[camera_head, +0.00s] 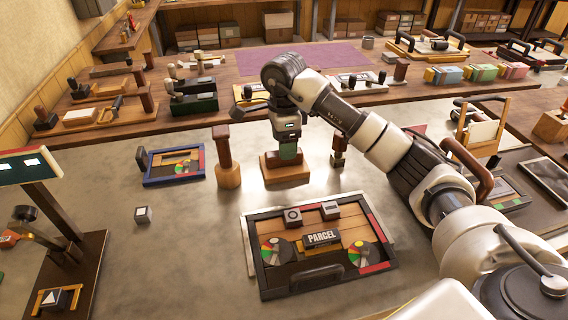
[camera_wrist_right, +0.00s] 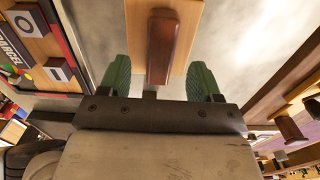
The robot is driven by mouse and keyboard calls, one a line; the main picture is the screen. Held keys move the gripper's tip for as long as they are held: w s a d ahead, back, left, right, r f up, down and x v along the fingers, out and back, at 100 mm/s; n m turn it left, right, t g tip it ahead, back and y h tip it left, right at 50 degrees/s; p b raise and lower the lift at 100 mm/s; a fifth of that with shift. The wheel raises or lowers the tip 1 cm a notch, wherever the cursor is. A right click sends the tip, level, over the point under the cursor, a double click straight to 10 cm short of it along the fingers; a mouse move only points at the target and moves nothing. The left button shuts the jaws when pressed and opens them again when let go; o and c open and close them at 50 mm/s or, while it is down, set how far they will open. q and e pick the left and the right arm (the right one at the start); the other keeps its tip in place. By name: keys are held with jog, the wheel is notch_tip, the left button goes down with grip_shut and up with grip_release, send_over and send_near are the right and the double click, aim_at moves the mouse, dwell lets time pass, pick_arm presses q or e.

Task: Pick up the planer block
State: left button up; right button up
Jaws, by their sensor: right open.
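A pale wooden block with a dark brown handle, which looks like the planer block, stands on the grey worktop in the head view (camera_head: 285,174). It also shows in the right wrist view (camera_wrist_right: 200,20), its brown handle reaching toward the gripper. My right gripper (camera_head: 288,152) points down over the block. In the right wrist view its green fingers (camera_wrist_right: 161,78) are open, one on each side of the handle, with gaps beside it. In the head view the fingers and arm hide most of the handle. My left gripper is not in view.
A similar block with a brown post (camera_head: 226,165) stands close on the left. A dark red-and-black item (camera_head: 339,150) stands close on the right. A framed PARCEL tray (camera_head: 262,287) lies in front. A small grey cube (camera_head: 143,215) sits on open worktop to the left.

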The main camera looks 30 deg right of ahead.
notch_tip(320, 180, down, 4)
jog(key=shift+f, duration=0.1)
jog(key=c, duration=1.1)
